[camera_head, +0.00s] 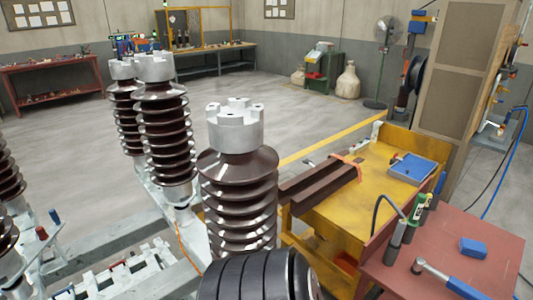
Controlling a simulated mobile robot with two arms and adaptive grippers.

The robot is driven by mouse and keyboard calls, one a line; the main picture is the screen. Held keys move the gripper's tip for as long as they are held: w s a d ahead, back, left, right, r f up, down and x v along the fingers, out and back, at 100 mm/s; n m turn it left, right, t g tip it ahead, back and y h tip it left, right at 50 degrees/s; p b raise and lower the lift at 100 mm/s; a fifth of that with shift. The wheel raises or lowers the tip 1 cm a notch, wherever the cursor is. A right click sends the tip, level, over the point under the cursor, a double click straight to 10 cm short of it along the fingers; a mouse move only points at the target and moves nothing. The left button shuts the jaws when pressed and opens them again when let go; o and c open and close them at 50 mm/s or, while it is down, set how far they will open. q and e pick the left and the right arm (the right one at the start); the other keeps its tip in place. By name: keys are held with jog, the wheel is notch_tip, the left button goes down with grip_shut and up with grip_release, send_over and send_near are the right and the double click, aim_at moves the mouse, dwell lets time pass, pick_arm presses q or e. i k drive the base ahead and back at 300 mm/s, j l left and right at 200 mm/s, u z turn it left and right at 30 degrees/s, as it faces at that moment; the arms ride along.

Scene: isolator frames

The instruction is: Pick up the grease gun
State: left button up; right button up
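The likely grease gun (396,243) is a dark grey cylinder with a thin black hose curving up and to the left from its top. It stands roughly upright at the left edge of the red-brown table (485,232) on the right. A green and white bottle or tube (418,209) is just behind it, partly overlapping it in the picture. Neither of my grippers shows in the head view.
A blue block (473,248) and a grey-headed tool (432,270) lie on the red-brown table. A yellow bench (330,215) with a blue case (411,168) adjoins it. Tall brown ribbed insulators (238,190) stand left and centre. Open floor (260,105) lies behind.

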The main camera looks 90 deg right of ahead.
aim_at(412, 221)
jog(key=z, duration=0.7)
